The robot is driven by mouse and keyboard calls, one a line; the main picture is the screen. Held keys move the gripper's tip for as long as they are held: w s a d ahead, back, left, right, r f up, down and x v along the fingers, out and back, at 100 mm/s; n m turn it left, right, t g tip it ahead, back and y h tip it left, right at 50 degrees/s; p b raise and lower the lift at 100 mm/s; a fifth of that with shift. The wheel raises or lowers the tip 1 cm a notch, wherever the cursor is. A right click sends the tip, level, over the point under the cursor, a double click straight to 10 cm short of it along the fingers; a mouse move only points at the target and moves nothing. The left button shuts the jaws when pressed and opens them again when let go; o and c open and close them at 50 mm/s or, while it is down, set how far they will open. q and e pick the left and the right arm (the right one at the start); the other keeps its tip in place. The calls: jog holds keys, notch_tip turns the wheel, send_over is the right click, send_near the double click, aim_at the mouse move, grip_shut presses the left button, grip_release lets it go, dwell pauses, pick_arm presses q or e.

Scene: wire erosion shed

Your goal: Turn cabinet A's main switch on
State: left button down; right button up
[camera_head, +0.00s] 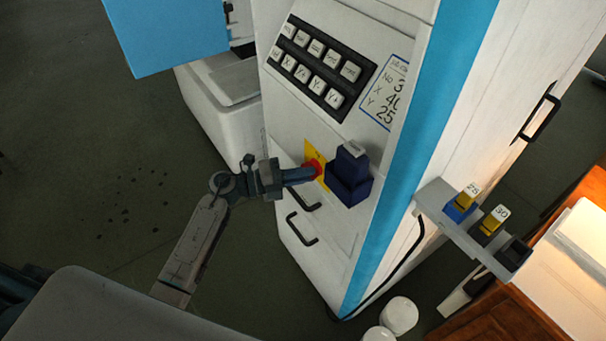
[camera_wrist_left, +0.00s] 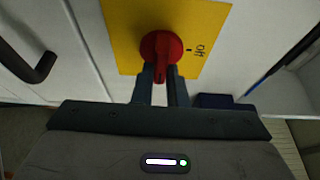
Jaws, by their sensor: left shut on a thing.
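The main switch is a red rotary knob (camera_head: 314,166) on a yellow plate (camera_head: 312,151) on the front of the white cabinet (camera_head: 290,130). My left gripper (camera_head: 306,172) reaches it from the left and is shut on the knob. In the left wrist view, the red knob (camera_wrist_left: 162,48) sits on the yellow plate (camera_wrist_left: 125,20), its handle between my two fingers (camera_wrist_left: 160,84). Small dark lettering, upside down and hard to read, is on the plate to the knob's right. My fingers hide part of the handle. My right gripper is not in view.
A dark blue box-shaped holder (camera_head: 349,178) sticks out just right of the knob. Black handles (camera_head: 303,228) are below it. A button panel (camera_head: 318,62) is above. A shelf with tagged holders (camera_head: 475,228) juts out at right. Open floor (camera_head: 110,170) lies left.

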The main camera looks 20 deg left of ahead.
pick_arm(q)
jog(key=c, duration=1.5)
grip_release()
jog(key=shift+o, duration=0.2)
jog(key=shift+a, duration=0.1)
